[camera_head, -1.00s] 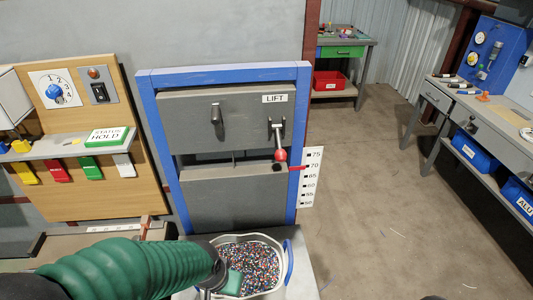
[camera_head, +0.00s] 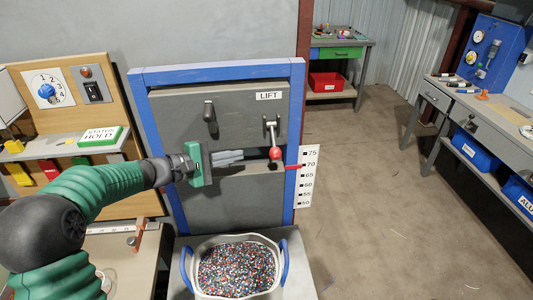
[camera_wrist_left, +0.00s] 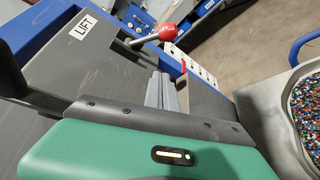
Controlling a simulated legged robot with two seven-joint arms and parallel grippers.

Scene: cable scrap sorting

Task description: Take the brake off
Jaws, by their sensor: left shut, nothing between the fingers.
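A lever with a red ball knob (camera_head: 276,153) hangs down below the LIFT label (camera_head: 269,96) on the grey panel (camera_head: 235,120) of the blue-framed lift. It also shows in the wrist view (camera_wrist_left: 167,31). A dark handle (camera_head: 210,112) sits on the same panel, further left. No part is labelled as a brake. My left gripper (camera_head: 240,155) is shut and empty, its fingers pointing right across the dark slot, left of the red knob and apart from it. Its fingers show in the wrist view (camera_wrist_left: 162,90). My right gripper is out of view.
A white tub of mixed granules (camera_head: 190,285) with blue handles stands below the lift. A height scale (camera_head: 308,175) with a red pointer is at the right post. The floor at right is mostly clear.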

